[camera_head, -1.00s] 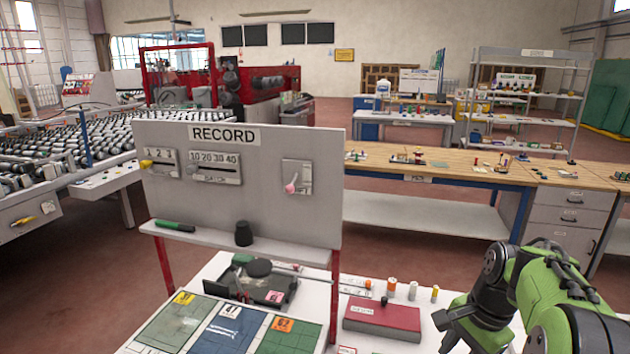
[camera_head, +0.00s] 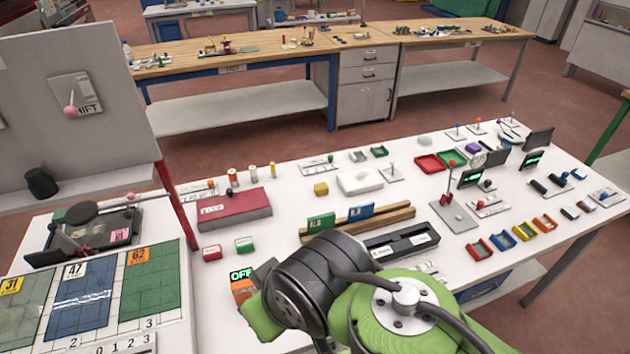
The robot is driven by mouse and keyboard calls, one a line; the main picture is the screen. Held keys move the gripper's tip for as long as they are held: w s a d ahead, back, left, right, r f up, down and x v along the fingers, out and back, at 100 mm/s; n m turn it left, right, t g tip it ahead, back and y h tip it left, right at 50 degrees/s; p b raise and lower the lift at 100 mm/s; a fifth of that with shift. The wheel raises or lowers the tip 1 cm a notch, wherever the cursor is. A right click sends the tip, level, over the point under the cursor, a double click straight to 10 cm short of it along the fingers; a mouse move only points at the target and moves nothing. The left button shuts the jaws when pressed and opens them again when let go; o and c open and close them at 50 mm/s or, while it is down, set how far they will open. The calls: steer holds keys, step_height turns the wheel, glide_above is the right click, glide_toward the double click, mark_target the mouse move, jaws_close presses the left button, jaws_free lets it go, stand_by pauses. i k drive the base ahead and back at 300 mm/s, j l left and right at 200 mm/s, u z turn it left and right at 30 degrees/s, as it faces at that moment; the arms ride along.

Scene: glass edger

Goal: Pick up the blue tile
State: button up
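The blue tile (camera_head: 361,211) stands on edge in a wooden rack (camera_head: 395,216) on the white table, just right of a green tile (camera_head: 321,222). It looks like a small upright plate with a pale label. My arm, green and black, reaches in from the bottom of the view, in front of the rack and nearer to me. My gripper's fingers do not show. The blue tile is clear of my arm in the picture.
A dark two-slot tray (camera_head: 404,243) lies right of my arm. A red box (camera_head: 234,208) is left of the rack, and an orange OFF block (camera_head: 243,287) stands nearer. A metal plate with a red-knobbed lever (camera_head: 452,212) rises to the right.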

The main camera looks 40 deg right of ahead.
mark_target(365, 211)
steer(key=z, duration=1.75)
steer(key=i+l+u, duration=0.2)
steer(key=l+u, duration=0.2)
